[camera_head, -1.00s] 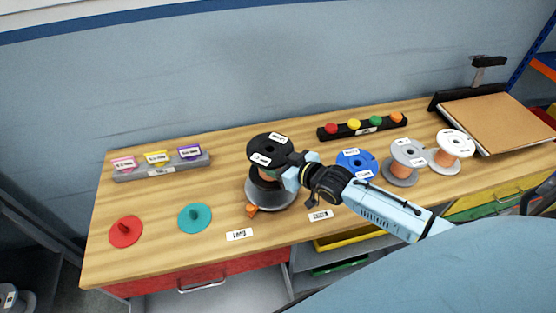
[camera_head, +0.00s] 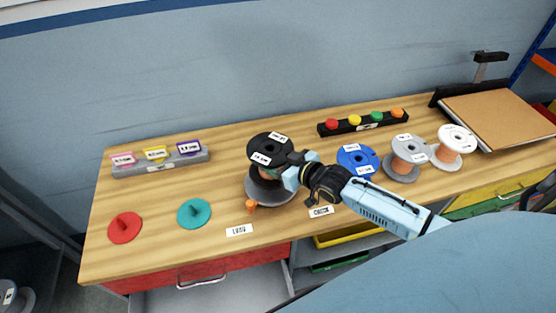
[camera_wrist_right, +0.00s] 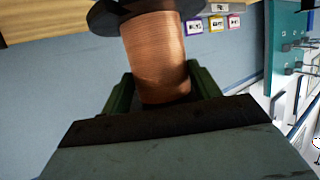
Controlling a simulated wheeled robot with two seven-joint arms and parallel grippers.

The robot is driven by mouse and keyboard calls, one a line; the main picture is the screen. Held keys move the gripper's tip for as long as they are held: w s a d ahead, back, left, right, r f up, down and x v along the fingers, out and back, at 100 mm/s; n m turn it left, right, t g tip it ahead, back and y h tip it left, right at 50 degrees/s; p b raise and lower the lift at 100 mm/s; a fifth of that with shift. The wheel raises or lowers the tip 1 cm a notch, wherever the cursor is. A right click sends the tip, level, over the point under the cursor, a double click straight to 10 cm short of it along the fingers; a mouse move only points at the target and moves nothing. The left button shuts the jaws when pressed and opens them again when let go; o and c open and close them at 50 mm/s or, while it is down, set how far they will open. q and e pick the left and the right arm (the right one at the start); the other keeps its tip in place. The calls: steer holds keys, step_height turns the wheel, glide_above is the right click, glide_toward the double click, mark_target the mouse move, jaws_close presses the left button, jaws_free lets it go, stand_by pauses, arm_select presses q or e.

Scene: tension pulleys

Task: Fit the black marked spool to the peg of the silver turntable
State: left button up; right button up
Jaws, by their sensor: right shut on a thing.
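The black marked spool (camera_head: 266,145), with white labels on its top flange, is upright over the silver turntable (camera_head: 262,193). I cannot tell whether it is on the peg, as the spool hides it. My right gripper (camera_head: 287,172) is shut on the spool from the right side. In the right wrist view the spool's copper-wound core (camera_wrist_right: 158,55) sits between the fingers (camera_wrist_right: 160,92), with a black flange above. My left gripper is not in view.
A small orange part (camera_head: 251,205) is at the turntable's front edge. Red (camera_head: 125,229) and teal (camera_head: 194,214) turntables stand left. A button strip (camera_head: 362,123) lies behind.

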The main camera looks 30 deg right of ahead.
steer(key=shift+r, duration=0.15)
stand_by(0.5)
steer(key=shift+w+f+b, duration=0.1)
steer(key=shift+f+b, duration=0.7)
steer(key=shift+f, duration=0.75)
steer(key=shift+f, duration=0.15)
stand_by(0.3)
steer(key=shift+f+b, duration=0.4)
steer(key=shift+f, duration=0.3)
steer(key=shift+f, duration=0.2)
